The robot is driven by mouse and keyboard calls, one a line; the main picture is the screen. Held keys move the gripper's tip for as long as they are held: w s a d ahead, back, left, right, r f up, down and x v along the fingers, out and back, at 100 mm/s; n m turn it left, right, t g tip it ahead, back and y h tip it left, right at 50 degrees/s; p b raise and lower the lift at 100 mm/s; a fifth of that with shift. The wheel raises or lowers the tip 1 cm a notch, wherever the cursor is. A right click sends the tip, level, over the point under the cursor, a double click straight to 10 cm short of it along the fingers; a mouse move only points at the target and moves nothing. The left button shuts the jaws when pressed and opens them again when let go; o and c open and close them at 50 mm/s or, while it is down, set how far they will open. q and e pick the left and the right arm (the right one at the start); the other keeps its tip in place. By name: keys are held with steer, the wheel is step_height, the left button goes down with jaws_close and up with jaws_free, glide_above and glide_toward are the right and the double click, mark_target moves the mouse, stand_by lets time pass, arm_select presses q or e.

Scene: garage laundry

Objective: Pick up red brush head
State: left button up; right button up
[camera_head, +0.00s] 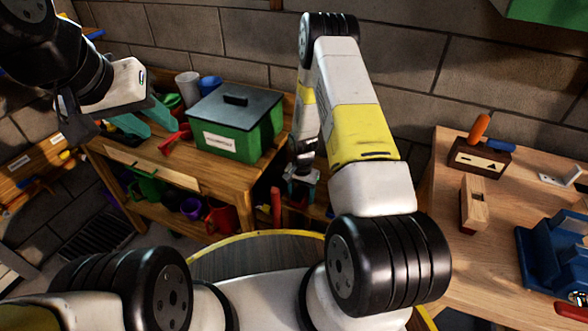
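I cannot single out the red brush head with certainty. A red piece (176,139) lies on the wooden bench just below my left gripper, partly hidden. An upright red rod-like thing (276,204) stands low, just left of my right gripper. My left gripper (157,126) is over the bench's left part; its two teal fingers look spread, with nothing seen between them. My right gripper (301,188) hangs low beside the bench's right end. It is small and dark, so its opening and contents are unclear.
A green box with a grey lid (235,110) stands on the bench (200,180), near a white cup (188,86) and blue cup (210,85). Green, purple and red containers (222,220) are below. A right-hand worktop (450,245) holds wooden blocks and a blue tool.

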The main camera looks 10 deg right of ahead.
steer(key=c, duration=1.1)
steer(key=shift+r, duration=0.1)
